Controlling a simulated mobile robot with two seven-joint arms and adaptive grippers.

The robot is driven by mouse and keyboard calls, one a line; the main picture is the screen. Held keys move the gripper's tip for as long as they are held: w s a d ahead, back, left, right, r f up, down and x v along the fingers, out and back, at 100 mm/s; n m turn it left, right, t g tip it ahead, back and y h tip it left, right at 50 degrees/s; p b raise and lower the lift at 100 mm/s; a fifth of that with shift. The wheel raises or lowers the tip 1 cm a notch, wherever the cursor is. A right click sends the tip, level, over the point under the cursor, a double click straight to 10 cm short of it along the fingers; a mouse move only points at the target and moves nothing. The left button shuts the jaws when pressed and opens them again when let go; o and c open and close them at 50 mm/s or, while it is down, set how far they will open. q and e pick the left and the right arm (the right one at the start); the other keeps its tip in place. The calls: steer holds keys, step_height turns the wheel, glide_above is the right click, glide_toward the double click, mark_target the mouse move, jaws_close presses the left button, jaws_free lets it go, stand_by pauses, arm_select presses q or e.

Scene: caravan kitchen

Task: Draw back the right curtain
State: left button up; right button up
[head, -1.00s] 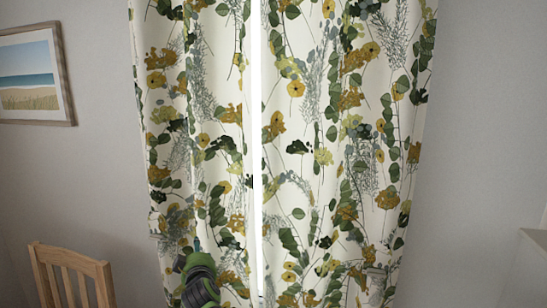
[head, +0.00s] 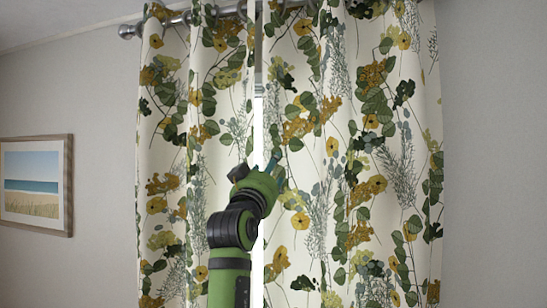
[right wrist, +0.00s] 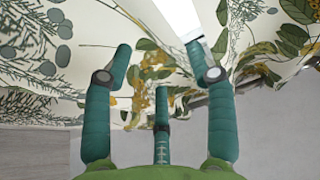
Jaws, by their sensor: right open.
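The right curtain (head: 345,200) is cream with green leaves and mustard flowers. It hangs full length from the rod on the right of a narrow bright gap (head: 258,110). The left curtain (head: 165,130) hangs on the other side. My right gripper (head: 276,168) is raised in front of the gap, at the right curtain's inner edge. In the right wrist view, my right gripper (right wrist: 158,70) has its teal fingers spread and open, with patterned fabric (right wrist: 60,45) and the bright gap just beyond. I cannot tell whether a finger touches the fabric. My left gripper is out of view.
A silver curtain rod (head: 180,19) with a round end runs across the top. A framed beach picture (head: 36,185) hangs on the grey wall at left. The wall right of the curtains (head: 495,150) is bare.

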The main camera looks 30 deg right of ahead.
arm_select(q)
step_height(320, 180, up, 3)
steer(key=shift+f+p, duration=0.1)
steer(key=shift+p, duration=0.8)
arm_select(e)
steer(key=x, duration=0.4)
steer(key=shift+f, duration=0.2)
steer(key=shift+s, duration=0.1)
jaws_close()
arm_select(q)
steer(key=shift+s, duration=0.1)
